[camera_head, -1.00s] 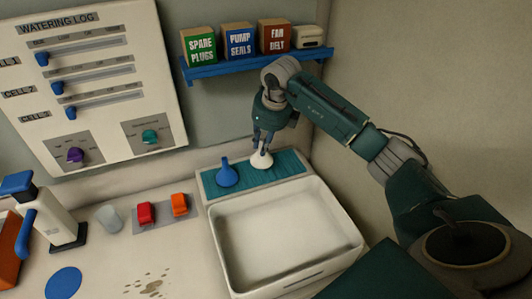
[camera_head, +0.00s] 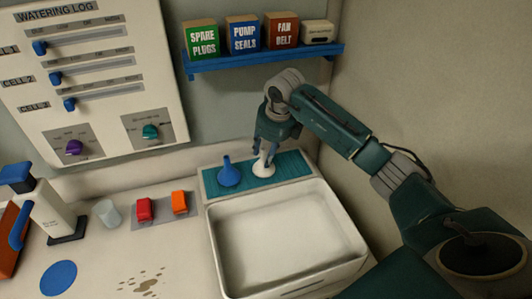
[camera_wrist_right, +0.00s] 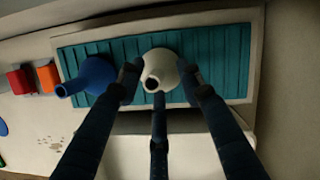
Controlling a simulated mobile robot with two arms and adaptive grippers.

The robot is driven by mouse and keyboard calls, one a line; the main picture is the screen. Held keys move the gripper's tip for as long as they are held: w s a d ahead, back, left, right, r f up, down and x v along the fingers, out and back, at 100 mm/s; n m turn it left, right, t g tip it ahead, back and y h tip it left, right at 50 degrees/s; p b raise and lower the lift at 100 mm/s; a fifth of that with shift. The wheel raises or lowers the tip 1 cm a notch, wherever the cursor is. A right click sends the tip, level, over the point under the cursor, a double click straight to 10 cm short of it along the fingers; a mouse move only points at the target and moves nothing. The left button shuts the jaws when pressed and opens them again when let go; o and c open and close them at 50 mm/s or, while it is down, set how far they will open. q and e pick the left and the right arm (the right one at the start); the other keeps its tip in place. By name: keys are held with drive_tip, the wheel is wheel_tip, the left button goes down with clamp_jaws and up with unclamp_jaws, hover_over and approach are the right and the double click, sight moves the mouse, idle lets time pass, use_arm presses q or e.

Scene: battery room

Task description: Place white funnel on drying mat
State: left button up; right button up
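The white funnel (camera_head: 264,168) stands on the teal drying mat (camera_head: 295,166), wide end down and spout up, right of the blue funnel. My right gripper (camera_head: 266,150) is directly above it with its fingers spread around the spout. In the right wrist view, the white funnel (camera_wrist_right: 162,68) sits between the open fingers (camera_wrist_right: 158,80). Its spout opening faces the camera, and the fingers look clear of the spout. My left gripper is in neither view.
The blue funnel (camera_head: 228,173) stands on the mat close by on the left. A white basin (camera_head: 290,240) is in front of the mat. A blue shelf (camera_head: 265,61) with several boxes hangs above. Red (camera_head: 144,209) and orange (camera_head: 180,202) switches lie to the left.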

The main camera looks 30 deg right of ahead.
sight(269, 169)
drive_tip(key=shift+a+r, duration=0.15)
drive_tip(key=shift+r, duration=0.25)
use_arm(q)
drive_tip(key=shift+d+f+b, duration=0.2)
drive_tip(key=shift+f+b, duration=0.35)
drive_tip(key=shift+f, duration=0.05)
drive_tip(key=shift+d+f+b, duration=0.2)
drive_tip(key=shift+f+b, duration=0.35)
use_arm(e)
drive_tip(key=v, duration=0.7)
drive_tip(key=shift+s, duration=0.15)
